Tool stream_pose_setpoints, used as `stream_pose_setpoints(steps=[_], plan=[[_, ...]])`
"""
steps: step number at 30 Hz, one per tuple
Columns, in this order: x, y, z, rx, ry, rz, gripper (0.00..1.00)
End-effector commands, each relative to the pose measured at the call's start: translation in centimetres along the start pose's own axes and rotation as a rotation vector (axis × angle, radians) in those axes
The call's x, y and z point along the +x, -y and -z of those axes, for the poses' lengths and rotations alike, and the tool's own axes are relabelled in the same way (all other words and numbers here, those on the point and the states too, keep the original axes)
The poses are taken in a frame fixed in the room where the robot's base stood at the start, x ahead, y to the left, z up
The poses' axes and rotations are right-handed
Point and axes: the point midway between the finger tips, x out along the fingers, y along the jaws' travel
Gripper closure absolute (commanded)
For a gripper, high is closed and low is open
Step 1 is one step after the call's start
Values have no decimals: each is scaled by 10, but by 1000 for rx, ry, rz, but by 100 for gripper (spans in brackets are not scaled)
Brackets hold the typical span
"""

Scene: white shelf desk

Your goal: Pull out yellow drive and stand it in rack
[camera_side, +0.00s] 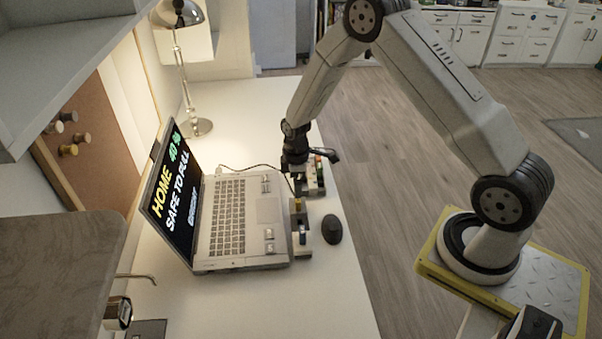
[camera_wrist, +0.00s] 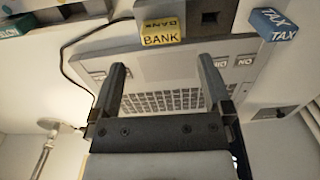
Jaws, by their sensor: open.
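The yellow drive, marked BANK (camera_wrist: 162,30), sits in a grey hub along the laptop's front edge in the wrist view. It also shows in the side view (camera_side: 298,205). My gripper (camera_wrist: 160,65) is open and empty, with its two dark fingers apart over the laptop and the drive beyond their tips. In the side view my gripper (camera_side: 300,165) hangs above the desk near the rack (camera_side: 313,190), which holds small coloured drives and is partly hidden by it. A blue drive marked TAX (camera_wrist: 272,24) stands at the hub's other end.
The open laptop (camera_side: 230,255) shows HOME and SAFE TO PULL on its screen; a smaller third line is hard to read. A black mouse (camera_side: 332,229) lies right of the hub. A dark cable (camera_wrist: 66,50) curves beside the laptop.

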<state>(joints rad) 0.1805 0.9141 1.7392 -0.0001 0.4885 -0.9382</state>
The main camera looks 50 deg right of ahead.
Motion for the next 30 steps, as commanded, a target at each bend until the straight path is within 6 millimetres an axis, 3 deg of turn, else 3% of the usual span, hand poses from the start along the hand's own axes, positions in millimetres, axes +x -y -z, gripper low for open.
stream_pose_setpoints(steps=[14, 30], plan=[[15, 0, 0, 1, 0, 0, 0], [61, 1, -2, 1, 0, -2, 0]])
